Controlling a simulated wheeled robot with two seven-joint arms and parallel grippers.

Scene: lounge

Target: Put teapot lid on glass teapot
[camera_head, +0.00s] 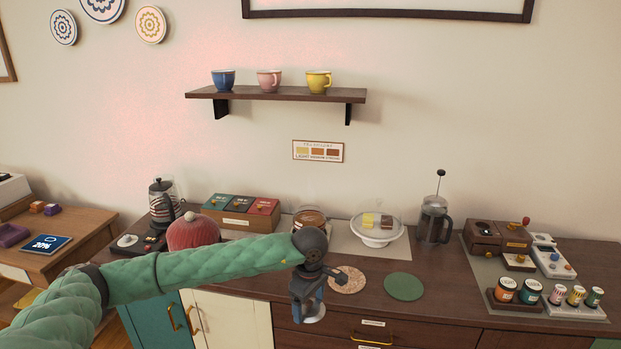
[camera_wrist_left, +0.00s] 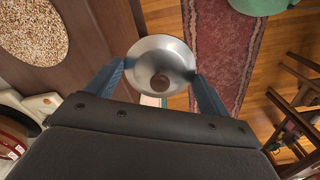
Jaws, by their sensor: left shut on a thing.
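My left gripper (camera_head: 311,303) points down just in front of the counter's front edge. It is shut on the teapot lid (camera_head: 314,315), a round silvery disc. A round glass vessel with brown contents (camera_head: 311,216), seemingly the glass teapot, stands at the back of the counter. My left arm and wrist hide its lower part. My right gripper is not in view.
On the counter (camera_head: 440,285), a cork mat (camera_head: 348,281) and green mat (camera_head: 403,287) lie bare right of my gripper. A domed cake stand (camera_head: 377,231), French press (camera_head: 434,220), red round cosy (camera_head: 193,231) and tea box (camera_head: 240,211) stand behind. Small jars (camera_head: 530,291) stand at right.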

